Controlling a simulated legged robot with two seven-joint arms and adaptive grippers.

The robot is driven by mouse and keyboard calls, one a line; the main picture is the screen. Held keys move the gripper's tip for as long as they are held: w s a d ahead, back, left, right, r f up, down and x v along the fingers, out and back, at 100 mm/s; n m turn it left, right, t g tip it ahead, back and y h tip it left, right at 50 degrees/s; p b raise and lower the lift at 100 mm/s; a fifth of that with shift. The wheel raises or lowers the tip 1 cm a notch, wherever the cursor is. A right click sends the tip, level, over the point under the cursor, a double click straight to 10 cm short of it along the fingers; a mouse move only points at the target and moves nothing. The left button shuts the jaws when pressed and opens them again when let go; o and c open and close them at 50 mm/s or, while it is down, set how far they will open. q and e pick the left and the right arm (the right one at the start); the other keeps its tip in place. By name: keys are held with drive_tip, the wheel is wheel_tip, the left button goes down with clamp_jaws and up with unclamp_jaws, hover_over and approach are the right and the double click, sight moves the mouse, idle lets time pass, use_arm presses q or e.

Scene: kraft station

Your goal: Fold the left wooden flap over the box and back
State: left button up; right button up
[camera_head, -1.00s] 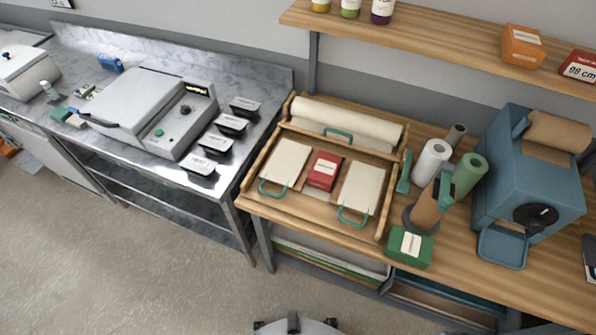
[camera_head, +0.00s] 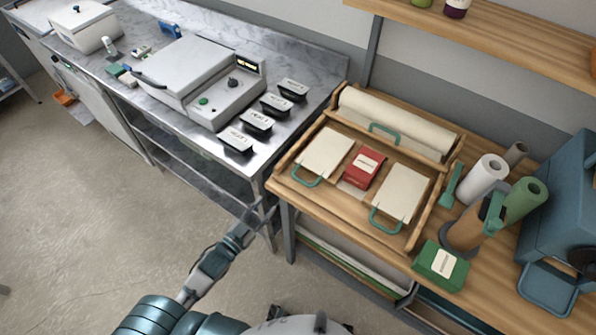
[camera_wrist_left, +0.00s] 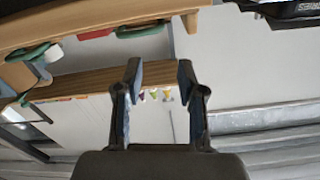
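The left flap (camera_head: 322,155) is a pale panel with a green handle (camera_head: 308,178) at its front edge. It lies flat on the left side of the wooden tray (camera_head: 345,200). A red box (camera_head: 365,168) sits to its right. The right flap (camera_head: 401,193), pale with a green handle, lies beyond the box. My left gripper (camera_head: 262,213) is raised in front of the bench's left end, below and left of the left flap, touching nothing visible. In the left wrist view the gripper (camera_wrist_left: 160,80) has its two fingers apart with nothing between them. My right gripper is not in view.
A steel counter (camera_head: 190,133) with a grey machine and several black-lidded containers adjoins the bench on the left. A green box (camera_head: 440,264), rolls and a blue machine (camera_head: 560,210) stand on the right. The floor in front is clear.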

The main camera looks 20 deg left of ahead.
sight(295, 169)
use_arm(q)
drive_tip(key=x, duration=1.6)
drive_tip(key=shift+w+f, duration=0.15)
drive_tip(key=shift+w, duration=0.3)
drive_tip(key=shift+a, duration=0.1)
clamp_jaws()
